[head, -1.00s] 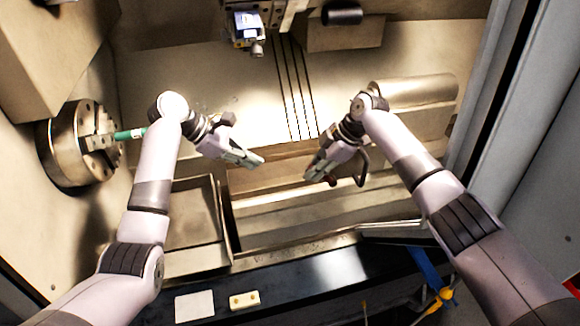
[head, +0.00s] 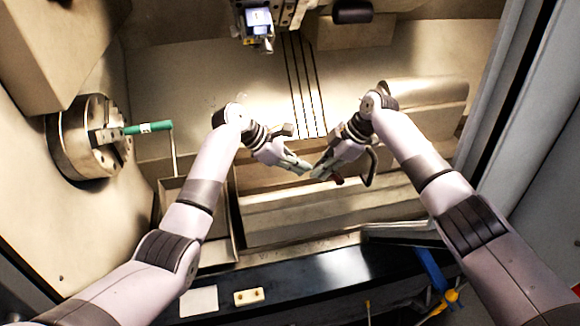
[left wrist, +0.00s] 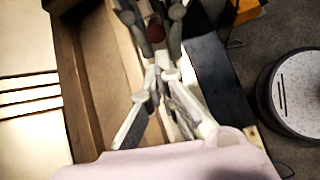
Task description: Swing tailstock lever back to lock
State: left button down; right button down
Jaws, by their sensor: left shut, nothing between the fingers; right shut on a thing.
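The tailstock lever is a dark bent rod (head: 373,166) with a dark red knob (head: 338,179), in front of the beige tailstock (head: 425,92). My right gripper (head: 319,173) is shut on the lever at its red knob, which it partly hides. The knob also shows between the right gripper's fingers at the top of the left wrist view (left wrist: 155,32). My left gripper (head: 304,168) is shut and empty, its tips very close to the right gripper's tips. Whether they touch is unclear.
A chuck (head: 90,138) at the left has a green-handled bar (head: 150,127) sticking out. The tool holder (head: 258,20) hangs at the top. A beige trough and ledge (head: 300,215) lie below the grippers. A white card (head: 198,301) and a small cream block (head: 249,297) lie in front.

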pick_arm(q)
jog(key=shift+d, duration=0.1)
pick_arm(e)
jog(key=shift+w+r, duration=0.1)
pick_arm(q)
jog(key=shift+w+d+r, duration=0.1)
jog(key=shift+d+r, duration=0.5)
jog(key=shift+r, duration=0.1)
pick_arm(e)
jog(key=shift+a, duration=0.15)
jog(key=c, duration=1.9)
grip_release()
jog(key=o, duration=0.3)
pick_arm(q)
jog(key=shift+f, duration=0.15)
pick_arm(e)
jog(key=shift+o, duration=0.2)
